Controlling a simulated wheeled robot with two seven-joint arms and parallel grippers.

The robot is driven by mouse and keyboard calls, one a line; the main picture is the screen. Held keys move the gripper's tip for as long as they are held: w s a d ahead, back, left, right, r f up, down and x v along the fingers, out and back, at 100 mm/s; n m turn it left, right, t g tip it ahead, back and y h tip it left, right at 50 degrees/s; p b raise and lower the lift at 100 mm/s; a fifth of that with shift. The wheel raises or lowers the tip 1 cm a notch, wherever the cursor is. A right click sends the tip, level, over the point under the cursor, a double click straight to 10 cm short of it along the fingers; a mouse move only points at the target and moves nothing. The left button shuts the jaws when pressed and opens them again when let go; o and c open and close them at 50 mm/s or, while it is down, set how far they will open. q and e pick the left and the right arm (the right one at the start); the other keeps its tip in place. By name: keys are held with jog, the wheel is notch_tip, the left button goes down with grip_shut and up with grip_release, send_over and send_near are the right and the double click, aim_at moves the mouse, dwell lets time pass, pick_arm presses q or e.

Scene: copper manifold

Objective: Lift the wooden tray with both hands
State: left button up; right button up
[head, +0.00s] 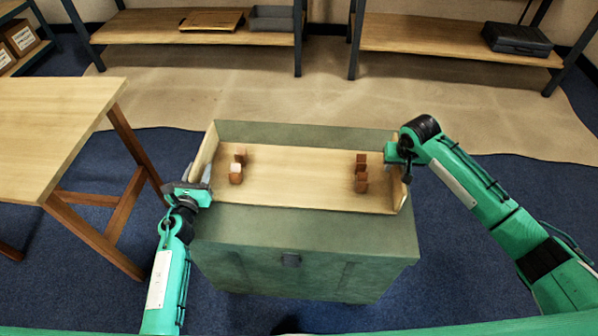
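The wooden tray (298,178) is a long, shallow, light-wood box. It appears to rest level on top of a green chest (305,232), though a small gap under it could not be seen from here. Small reddish-brown blocks stand inside it, one group (236,177) near the left end and one group (361,183) near the right end. My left gripper (204,182) is at the tray's left end wall. My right gripper (404,168) is at the right end wall. The fingers of both are small and partly hidden, so their grip on the walls is unclear.
A wooden table (55,125) stands close on the left, near my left arm. Shelves at the back hold a wooden board (211,20), a grey bin (272,18) and a dark case (517,39). Blue floor is clear right of the chest.

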pick_arm(q)
grip_shut()
pick_arm(e)
grip_shut()
jog(key=shift+r, duration=0.1)
dwell(0.9)
